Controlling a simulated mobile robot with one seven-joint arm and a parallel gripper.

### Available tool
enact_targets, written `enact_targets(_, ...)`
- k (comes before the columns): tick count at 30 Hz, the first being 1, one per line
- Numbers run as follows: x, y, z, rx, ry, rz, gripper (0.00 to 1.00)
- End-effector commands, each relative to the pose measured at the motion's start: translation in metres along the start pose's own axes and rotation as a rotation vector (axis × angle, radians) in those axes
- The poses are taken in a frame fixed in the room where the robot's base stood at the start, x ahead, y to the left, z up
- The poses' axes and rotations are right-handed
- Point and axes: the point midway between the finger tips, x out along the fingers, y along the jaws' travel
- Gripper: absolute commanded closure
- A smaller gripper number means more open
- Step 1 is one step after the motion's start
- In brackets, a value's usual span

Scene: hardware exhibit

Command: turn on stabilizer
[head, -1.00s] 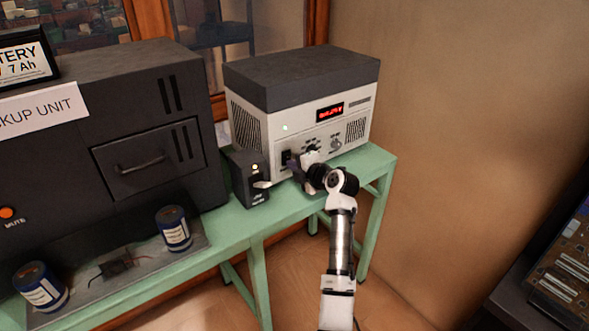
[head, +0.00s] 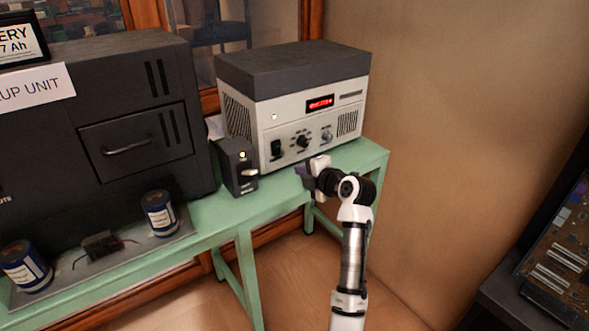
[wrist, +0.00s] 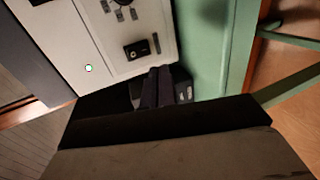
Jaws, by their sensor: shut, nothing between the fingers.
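A grey-white box unit with a dark top (head: 293,95) stands on the green bench; no label naming it the stabilizer is readable. Its red display (head: 320,102) and small indicator (head: 275,117) are lit. Its front has knobs and a black rocker switch (head: 277,150), also visible in the wrist view (wrist: 137,50). A small black box (head: 238,166) with a lit yellowish lamp stands at its left. My gripper (head: 303,177) is shut and empty, in front of the unit's lower front, right of the switch and apart from it. Its dark fingers (wrist: 158,88) show in the wrist view.
A large dark backup unit (head: 60,130) with a handled drawer fills the left. Two blue cylinders (head: 160,214) and a small wired part stand before it. The green bench (head: 372,160) ends at the right, near a bare wall. A circuit board (head: 560,255) lies far right.

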Motion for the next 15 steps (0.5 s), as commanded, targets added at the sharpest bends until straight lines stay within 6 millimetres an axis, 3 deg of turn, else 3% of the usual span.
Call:
enact_targets(6,-0.033,-0.010,0.002,0.001,-0.004,0.002,1.00)
enact_targets(15,-0.042,-0.011,0.001,0.001,-0.001,0.001,1.00)
